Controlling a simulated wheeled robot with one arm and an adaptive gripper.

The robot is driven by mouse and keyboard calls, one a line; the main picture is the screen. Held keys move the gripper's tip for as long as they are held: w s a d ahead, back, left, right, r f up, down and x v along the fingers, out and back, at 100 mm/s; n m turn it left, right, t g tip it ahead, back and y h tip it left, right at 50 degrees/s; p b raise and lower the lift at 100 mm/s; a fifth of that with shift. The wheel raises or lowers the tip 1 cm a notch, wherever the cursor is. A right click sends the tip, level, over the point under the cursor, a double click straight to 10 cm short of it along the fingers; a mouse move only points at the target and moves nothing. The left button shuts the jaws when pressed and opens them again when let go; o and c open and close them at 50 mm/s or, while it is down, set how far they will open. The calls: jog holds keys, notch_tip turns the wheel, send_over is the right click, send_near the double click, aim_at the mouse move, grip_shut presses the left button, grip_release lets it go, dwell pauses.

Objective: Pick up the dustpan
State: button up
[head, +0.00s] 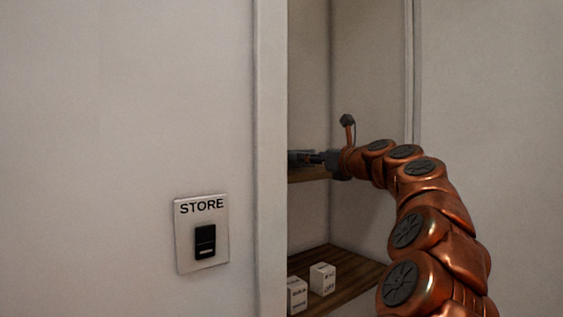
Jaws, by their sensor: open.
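My gripper (314,158) is small and dark in the head view, at the end of my copper arm. It reaches into the store opening, just above the upper wooden shelf (308,175). The gripper is open. A dark grey shape (298,157) shows at its tip, partly cut off by the door frame; I cannot tell whether it is the dustpan or part of the gripper. I make out no dustpan clearly. The left part of the shelf is hidden behind the frame.
The white door frame (271,150) stands close left of my gripper. A lower wooden shelf (345,266) holds two small white printed boxes, one in front (297,294) and one behind (322,278). A STORE switch plate (187,240) is on the left wall.

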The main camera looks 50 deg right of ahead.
aim_at(291, 155)
jog(key=shift+b+x, duration=0.3)
jog(key=shift+x, duration=3.5)
jog(key=shift+a+r, duration=0.1)
jog(key=shift+c, duration=0.2)
grip_shut()
